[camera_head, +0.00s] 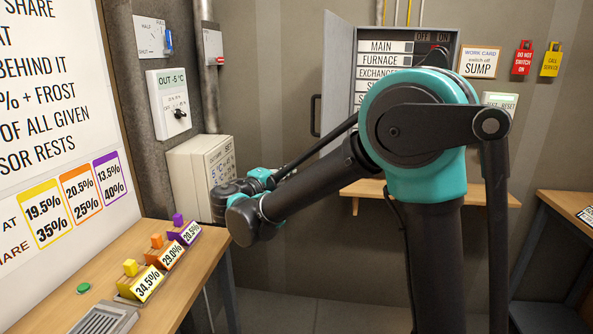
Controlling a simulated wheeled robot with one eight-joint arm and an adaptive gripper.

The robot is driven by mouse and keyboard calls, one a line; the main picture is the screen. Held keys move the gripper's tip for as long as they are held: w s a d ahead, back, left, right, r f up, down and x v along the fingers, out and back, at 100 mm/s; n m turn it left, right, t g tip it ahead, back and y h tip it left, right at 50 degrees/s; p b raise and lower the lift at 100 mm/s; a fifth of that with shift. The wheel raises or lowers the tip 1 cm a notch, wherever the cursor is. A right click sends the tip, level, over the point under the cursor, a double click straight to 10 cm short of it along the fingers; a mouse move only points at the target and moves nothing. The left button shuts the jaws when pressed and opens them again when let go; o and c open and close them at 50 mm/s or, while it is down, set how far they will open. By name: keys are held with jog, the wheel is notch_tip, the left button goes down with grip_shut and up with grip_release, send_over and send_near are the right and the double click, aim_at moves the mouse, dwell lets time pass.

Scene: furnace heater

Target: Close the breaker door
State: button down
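The breaker panel (452,42) is a grey cabinet on the back wall, with labelled rows such as MAIN, FURNACE and EXCHANGER. Its grey breaker door (337,75) stands open, swung out on the left side of the cabinet. A dark handle (315,115) is on the door's free left edge. My arm crosses in front of the panel and hides its lower right part and some of the door's lower edge. The arm reaches left to dark joints in front of the white thermostat box. I cannot make out gripper fingers there, and nothing of mine visibly touches the door.
A wooden shelf (365,190) is below the panel. A work card (479,62), a red tag (522,60) and a yellow tag (551,61) hang right of it. A bench (205,248) with coloured blocks is at left. The white box (190,180) is close to my arm.

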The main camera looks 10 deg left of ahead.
jog(key=w+d, duration=0.6)
jog(key=d, duration=0.1)
jog(key=shift+d, duration=0.3)
jog(key=shift+w+d, duration=0.1)
